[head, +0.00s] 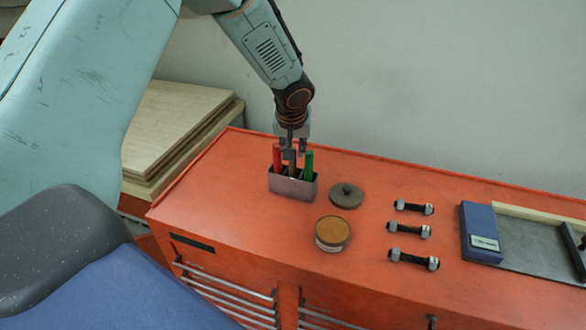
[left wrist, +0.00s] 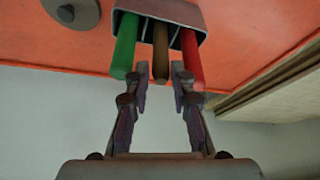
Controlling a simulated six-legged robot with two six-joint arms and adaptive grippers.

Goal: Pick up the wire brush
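A grey metal holder (head: 293,186) stands on the orange cabinet top with a red handle (head: 277,158), a brown handle and a green handle (head: 308,163) upright in it. The brown middle handle (left wrist: 161,48) looks wooden and may be the wire brush; its lower part is hidden inside the holder. My left gripper (head: 291,146) points down from above the holder. In the left wrist view, its two fingers (left wrist: 161,76) are apart, on either side of the brown handle's end, with visible gaps. The green and red handles lie just outside the fingers. My right gripper is not in view.
On the orange cabinet (head: 240,205) are a dark round lid (head: 346,195), an open round tin (head: 333,233), several bolts (head: 409,230) and a blue box (head: 480,232) on a grey tray. Stacked boards (head: 170,125) stand left. A wall rises behind.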

